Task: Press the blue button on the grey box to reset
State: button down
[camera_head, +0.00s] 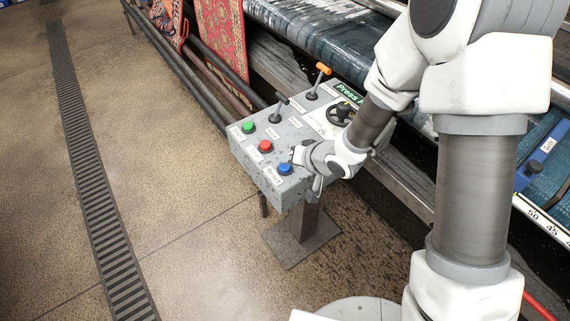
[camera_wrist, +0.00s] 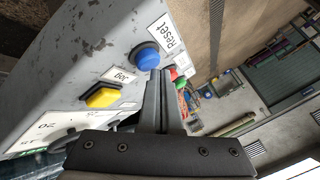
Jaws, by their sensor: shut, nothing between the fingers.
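The grey box (camera_head: 310,125) stands on a post, with its sloped top facing up. The blue button (camera_head: 285,168) sits at its near corner beside a "Reset" label. In the wrist view the blue button (camera_wrist: 146,56) is just beyond my fingertips, with the label to its right. My gripper (camera_head: 298,160) is over the near right part of the box, close to the blue button. In the wrist view its fingers (camera_wrist: 160,75) are together and empty, with the tips near the button's lower right edge. I cannot tell whether they touch it.
A red button (camera_head: 265,146), a green button (camera_head: 248,127), a black lever (camera_head: 279,106) and an orange lever (camera_head: 320,78) stand on the box. A yellow button (camera_wrist: 103,97) shows beside my fingers. The rug machine is behind. Open floor (camera_head: 170,170) lies left.

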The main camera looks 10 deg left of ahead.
aim_at(287, 168)
jog(key=shift+f+b, duration=0.4)
jog(key=shift+f, duration=0.15)
dwell(0.4)
jog(key=shift+r, duration=0.1)
jog(key=shift+r+p, duration=0.85)
jog(key=shift+p, duration=0.1)
notch_tip(287, 168, up, 5)
jog(key=p, duration=0.5)
jog(key=shift+r, duration=0.1)
dwell(0.6)
